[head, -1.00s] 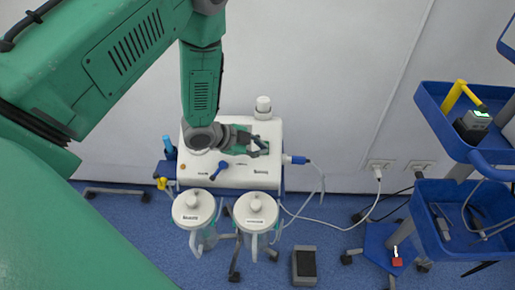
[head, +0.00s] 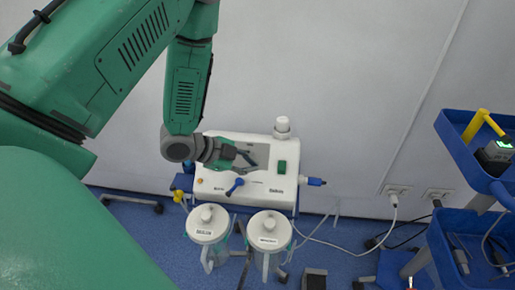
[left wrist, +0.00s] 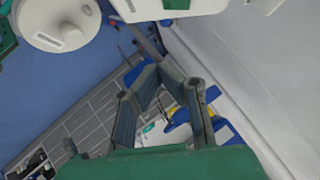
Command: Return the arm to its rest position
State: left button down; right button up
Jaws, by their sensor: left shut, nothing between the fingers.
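My left arm (head: 185,85) is green and comes in from the upper left in the head view, with its forearm hanging down. My left gripper (head: 252,160) is shut and empty, in front of or above the left part of the white suction machine (head: 262,190). I cannot tell the gap between them. In the left wrist view the gripper fingers (left wrist: 155,72) come together at their tips with nothing between them. The machine's edge (left wrist: 205,6) shows at the top there. My right gripper is not in view.
The machine has a green switch (head: 282,167) and a blue knob (head: 235,186). Two lidded canisters (head: 208,222) (head: 268,231) stand in front. A blue cart (head: 480,150) with trays stands at the right. A white cable (head: 345,247) runs to the wall socket (head: 397,190).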

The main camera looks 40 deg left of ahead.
pick_arm(q)
jog(key=shift+s, duration=0.1)
jog(key=s+d+f+n+g+y+b, duration=0.35)
jog(key=s+f+n, duration=0.45)
jog(key=f, duration=0.4)
jog(key=s+d+f+n+g+y, duration=0.1)
jog(key=s+f+n+g, duration=0.1)
jog(key=s, duration=0.5)
jog(key=s+d+f+n+g+y+b, duration=0.1)
jog(key=s+d+f+n+g, duration=0.1)
jog(key=s, duration=0.5)
jog(key=shift+s+f+n+g, duration=0.35)
jog(key=shift+f+n, duration=0.45)
jog(key=shift+f, duration=0.15)
